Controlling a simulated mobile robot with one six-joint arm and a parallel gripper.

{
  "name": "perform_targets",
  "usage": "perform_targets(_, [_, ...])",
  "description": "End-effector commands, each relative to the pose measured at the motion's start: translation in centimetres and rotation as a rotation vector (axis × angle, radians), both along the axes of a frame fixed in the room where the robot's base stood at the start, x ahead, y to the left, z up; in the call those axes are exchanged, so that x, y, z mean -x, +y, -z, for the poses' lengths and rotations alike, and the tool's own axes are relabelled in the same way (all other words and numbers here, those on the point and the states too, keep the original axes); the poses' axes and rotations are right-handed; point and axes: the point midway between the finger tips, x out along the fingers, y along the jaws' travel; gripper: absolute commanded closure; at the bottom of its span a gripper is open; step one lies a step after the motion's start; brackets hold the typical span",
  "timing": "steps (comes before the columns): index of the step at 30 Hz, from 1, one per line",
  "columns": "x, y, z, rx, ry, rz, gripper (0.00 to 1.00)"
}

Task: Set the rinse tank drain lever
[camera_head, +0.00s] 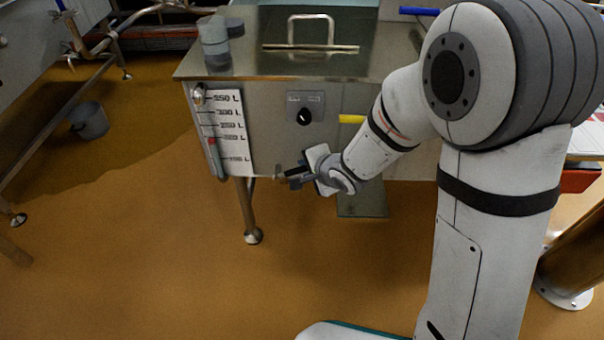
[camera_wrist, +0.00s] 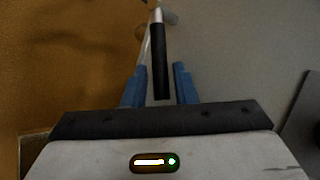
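The rinse tank (camera_head: 270,150) is a steel box on legs with a litre scale on its front. A lever with a black handle (camera_wrist: 160,60) and a pale metal stem shows in the wrist view; I take it as the drain lever. My gripper (camera_head: 290,178) is low at the tank's front, beside the scale. In the wrist view its two blue fingers (camera_wrist: 160,68) stand on either side of the black handle, with a narrow gap visible at each side. In the head view the lever is small and partly merged with my dark fingers.
A dial with a black knob (camera_head: 304,117) and a yellow handle (camera_head: 352,119) are on the tank front above my gripper. A grey container (camera_head: 214,45) and a metal handle (camera_head: 310,30) are on top. A bucket (camera_head: 89,120) stands left on open floor.

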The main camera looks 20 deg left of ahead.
Motion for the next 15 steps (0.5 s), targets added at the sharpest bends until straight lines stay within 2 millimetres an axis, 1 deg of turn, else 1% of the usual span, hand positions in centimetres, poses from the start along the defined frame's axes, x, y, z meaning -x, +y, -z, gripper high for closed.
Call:
perform_targets(1, [-0.4,0.5,0.9,0.000,0.000,-0.001,0.75])
perform_targets(4, [-0.9,1.1,1.5,0.000,-0.001,-0.002,0.75])
perform_targets(8, [-1.3,1.5,1.8,0.000,0.000,-0.001,0.75])
perform_targets(15, [-1.4,1.5,1.8,0.001,-0.001,-0.002,0.75])
